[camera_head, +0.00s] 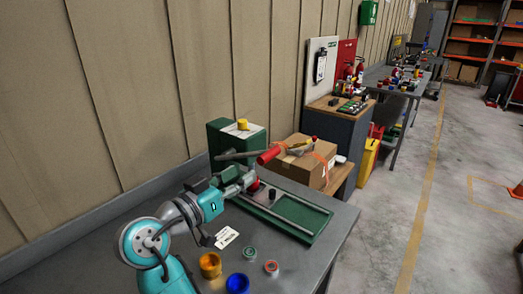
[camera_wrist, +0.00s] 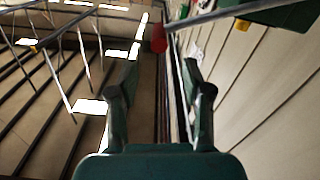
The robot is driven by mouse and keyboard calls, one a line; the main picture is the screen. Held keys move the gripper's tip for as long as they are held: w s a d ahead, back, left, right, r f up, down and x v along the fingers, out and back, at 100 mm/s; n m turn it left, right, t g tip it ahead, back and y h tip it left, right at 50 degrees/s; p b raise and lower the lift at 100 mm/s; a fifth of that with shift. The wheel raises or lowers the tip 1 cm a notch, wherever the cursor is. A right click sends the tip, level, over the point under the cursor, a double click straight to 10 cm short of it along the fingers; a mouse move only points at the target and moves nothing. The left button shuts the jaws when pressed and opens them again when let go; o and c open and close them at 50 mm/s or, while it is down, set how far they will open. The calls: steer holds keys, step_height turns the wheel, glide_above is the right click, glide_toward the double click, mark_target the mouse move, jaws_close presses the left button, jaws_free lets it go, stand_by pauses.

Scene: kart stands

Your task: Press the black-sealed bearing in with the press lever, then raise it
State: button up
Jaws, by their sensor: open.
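A green press (camera_head: 222,140) stands on the bench against the wall. Its metal lever (camera_head: 236,156) runs sideways to a red grip (camera_head: 268,155). In the wrist view the lever bar (camera_wrist: 215,14) and its red grip (camera_wrist: 158,38) lie beyond my fingers. My gripper (camera_head: 246,174) is open and empty, just below and in front of the lever; it also shows in the wrist view (camera_wrist: 160,85). A small red part (camera_head: 254,187) and a black part (camera_head: 272,194) are near the press base. I cannot make out the black-sealed bearing for certain.
A green tray-like base (camera_head: 300,214) extends right of the press. An orange cup (camera_head: 210,264), a blue cup (camera_head: 237,283), a green-centred ring (camera_head: 249,252) and a red-centred ring (camera_head: 271,267) sit on the bench front.

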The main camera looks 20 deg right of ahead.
mark_target(266, 158)
steer(key=x, duration=1)
steer(key=shift+w+d, duration=0.1)
steer(key=shift+d, duration=0.15)
jaws_close()
